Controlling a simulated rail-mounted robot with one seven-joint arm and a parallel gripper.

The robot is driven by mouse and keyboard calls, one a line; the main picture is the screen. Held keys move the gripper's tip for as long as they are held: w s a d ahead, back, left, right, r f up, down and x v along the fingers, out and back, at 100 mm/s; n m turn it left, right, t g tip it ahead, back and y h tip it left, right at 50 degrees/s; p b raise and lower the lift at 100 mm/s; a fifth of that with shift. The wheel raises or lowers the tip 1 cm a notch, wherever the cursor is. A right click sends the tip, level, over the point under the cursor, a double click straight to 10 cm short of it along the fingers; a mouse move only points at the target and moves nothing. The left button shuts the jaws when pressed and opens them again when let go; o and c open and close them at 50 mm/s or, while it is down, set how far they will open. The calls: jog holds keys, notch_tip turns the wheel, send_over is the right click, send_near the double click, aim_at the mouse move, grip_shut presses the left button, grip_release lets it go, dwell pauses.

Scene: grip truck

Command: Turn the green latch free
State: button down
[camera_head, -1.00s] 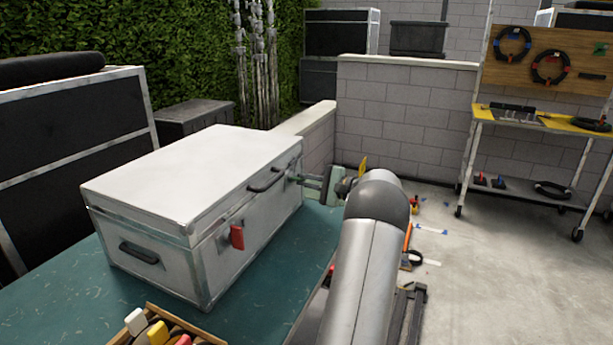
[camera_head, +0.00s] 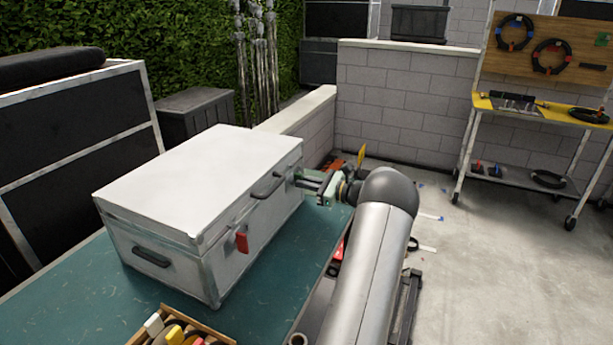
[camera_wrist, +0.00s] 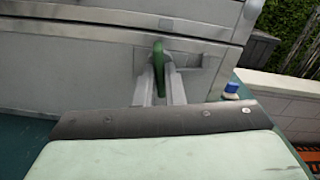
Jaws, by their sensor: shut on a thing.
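The green latch (camera_wrist: 160,62) is on the front face of the grey case, just below the lid seam, in the wrist view. My gripper (camera_wrist: 160,88) is shut on the latch, with one finger on each side of it. In the head view my gripper (camera_head: 302,180) reaches the case front from the right, and the latch is mostly hidden there. The case (camera_head: 200,185) stands closed on the teal table. A red latch (camera_head: 241,241) hangs on the same front face, nearer the camera, left of the black handle (camera_head: 268,184).
The teal table (camera_head: 60,285) has bare room left of the case. A wooden box (camera_head: 195,322) of coloured-tagged items sits at its front edge. A blue-and-white item (camera_wrist: 231,91) is right of my gripper. A low block wall (camera_head: 400,110) and a tool cart (camera_head: 530,110) stand behind.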

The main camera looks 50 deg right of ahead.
jog(key=shift+m+p, duration=0.8)
jog(key=shift+m, duration=0.4)
jog(key=c, duration=1.5)
grip_release()
jog(key=shift+s, duration=0.1)
jog(key=b+v, duration=0.3)
jog(key=v, duration=1.4)
jog(key=shift+s+d, duration=0.1)
